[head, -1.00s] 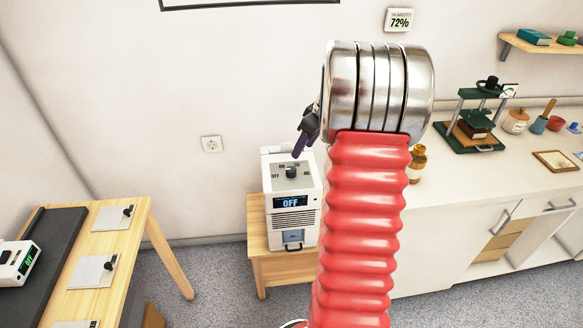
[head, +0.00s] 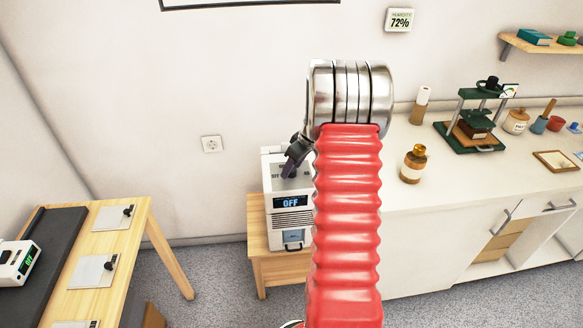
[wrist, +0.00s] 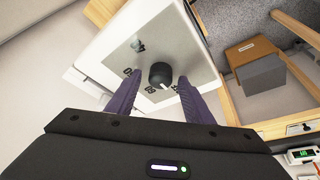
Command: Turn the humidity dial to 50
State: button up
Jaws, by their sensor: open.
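The white dehumidifier-like unit (head: 291,225) stands on a small wooden stand, and its display (head: 290,202) reads OFF. Its black dial (wrist: 160,75) sits on a grey top panel (wrist: 180,50) with printed marks around it, some partly hidden by my fingers. My gripper (wrist: 155,98) is open above the panel in the wrist view, its two purple fingers on either side of the dial and apart from it. In the head view my gripper (head: 290,165) is over the unit's top, and my arm hides the unit's right side.
The wooden stand (head: 262,262) is between a left workbench (head: 140,240) and a white counter (head: 450,190) at right. An amber jar (head: 413,165) stands near the counter's left end. A cardboard box (wrist: 250,52) shows in the wrist view.

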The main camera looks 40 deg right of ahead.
jog(key=shift+c, duration=0.4)
jog(key=c, duration=0.9)
jog(key=shift+a, duration=0.2)
jog(key=shift+c, duration=0.2)
jog(key=shift+d, duration=0.1)
